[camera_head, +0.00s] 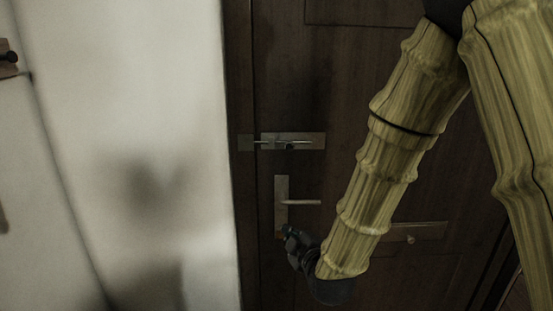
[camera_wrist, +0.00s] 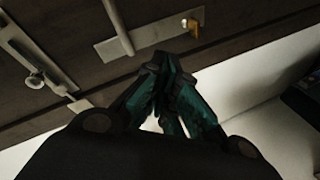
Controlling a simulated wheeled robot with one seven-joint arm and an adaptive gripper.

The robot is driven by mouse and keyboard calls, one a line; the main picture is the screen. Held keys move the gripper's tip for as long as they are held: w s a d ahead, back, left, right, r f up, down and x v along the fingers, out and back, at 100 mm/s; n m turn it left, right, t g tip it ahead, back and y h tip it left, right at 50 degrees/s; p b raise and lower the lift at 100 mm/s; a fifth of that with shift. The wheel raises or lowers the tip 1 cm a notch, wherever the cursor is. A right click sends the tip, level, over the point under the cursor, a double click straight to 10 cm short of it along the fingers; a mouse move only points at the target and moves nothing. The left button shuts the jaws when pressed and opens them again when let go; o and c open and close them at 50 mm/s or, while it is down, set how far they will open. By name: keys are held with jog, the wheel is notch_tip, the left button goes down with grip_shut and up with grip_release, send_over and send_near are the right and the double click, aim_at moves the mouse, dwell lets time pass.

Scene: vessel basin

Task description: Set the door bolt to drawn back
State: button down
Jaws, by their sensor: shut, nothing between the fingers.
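My gripper (camera_head: 289,231) is shut and empty, below the bolt and near the foot of the handle plate. In the wrist view its teal fingertips (camera_wrist: 165,60) are together, apart from the bolt.
The lever handle (camera_head: 302,202) sticks out on its plate between my gripper and the bolt. A brass piece (camera_wrist: 193,27) sits at that plate's end. Another metal plate with a round knob (camera_head: 410,240) is lower right, partly behind my arm. A white wall (camera_head: 150,100) stands left.

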jog(key=a+r+n+t+y+p, duration=0.1)
jog(key=a+r+n, duration=0.1)
jog(key=r, duration=0.8)
jog(key=a+r+n+t+y+p, duration=0.1)
jog(key=a+r+n+t, duration=0.1)
jog(key=r, duration=0.8)
jog(key=shift+w+a+r+n+t+p, duration=0.2)
jog(key=shift+w+a+n+t+p, duration=0.1)
jog(key=shift+w+a, duration=0.1)
jog(key=shift+w, duration=0.1)
jog(key=p, duration=0.4)
send_near(265, 143)
jog(key=w+a+r, duration=0.1)
jog(key=w, duration=0.1)
jog(key=w+a+r, duration=0.1)
jog(key=a+r, duration=0.1)
jog(key=shift+w+a, duration=0.3)
jog(key=shift+w, duration=0.1)
jog(key=shift+w+d+f+p, duration=0.15)
jog(key=shift+w+d+p, duration=0.1)
jog(key=shift+d+p, duration=0.1)
jog(key=shift+d+f+p, duration=0.25)
jog(key=shift+d+p, duration=0.1)
jog(key=shift+d, duration=0.35)
jog(key=shift+d+f+p, duration=0.25)
jog(key=shift+d+p, duration=0.05)
jog(key=shift+d, duration=0.45)
jog(key=shift+s+d, duration=0.1)
jog(key=shift+f, duration=0.1)
